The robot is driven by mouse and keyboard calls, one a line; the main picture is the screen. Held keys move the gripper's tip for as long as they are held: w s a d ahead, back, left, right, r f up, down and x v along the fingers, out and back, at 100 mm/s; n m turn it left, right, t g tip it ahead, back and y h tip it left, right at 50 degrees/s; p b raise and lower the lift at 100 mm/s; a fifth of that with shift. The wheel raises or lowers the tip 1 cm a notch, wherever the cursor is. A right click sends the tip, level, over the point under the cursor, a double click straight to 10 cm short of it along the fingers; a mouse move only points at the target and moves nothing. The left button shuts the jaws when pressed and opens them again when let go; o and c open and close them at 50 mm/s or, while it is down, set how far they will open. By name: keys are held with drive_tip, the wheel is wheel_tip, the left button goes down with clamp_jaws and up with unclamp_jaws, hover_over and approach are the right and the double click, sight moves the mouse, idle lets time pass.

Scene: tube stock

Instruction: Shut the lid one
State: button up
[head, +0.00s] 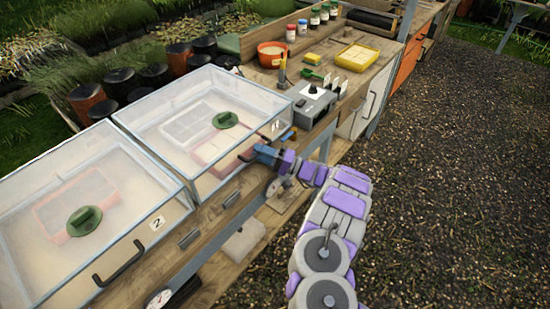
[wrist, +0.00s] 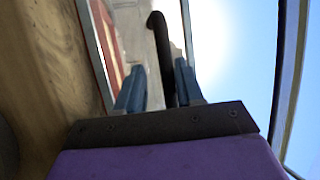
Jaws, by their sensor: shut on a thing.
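Lid one is the clear top of the farther propagator box (head: 205,95), marked 1, on the wooden bench. It has a round green vent (head: 226,119). From this angle I cannot tell whether it lies fully down or is slightly raised. My gripper (head: 256,154) is at the front edge of this box. In the wrist view, the blue fingers (wrist: 160,80) stand on either side of a dark curved handle (wrist: 157,28) and are shut on it. In the head view my gripper mostly hides that handle.
A second clear box (head: 40,190), marked 2, stands at the near left with its own dark handle (head: 120,262). A grey control box (head: 312,103), an orange pot (head: 271,54) and a yellow tray (head: 357,56) stand farther along the bench. The gravel (head: 450,180) at right is open.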

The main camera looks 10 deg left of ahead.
drive_tip(key=p+v, duration=0.1)
drive_tip(key=v, duration=1.6)
drive_tip(key=shift+d+p, duration=0.2)
drive_tip(key=shift+p, duration=0.1)
drive_tip(key=shift+a+f, duration=0.15)
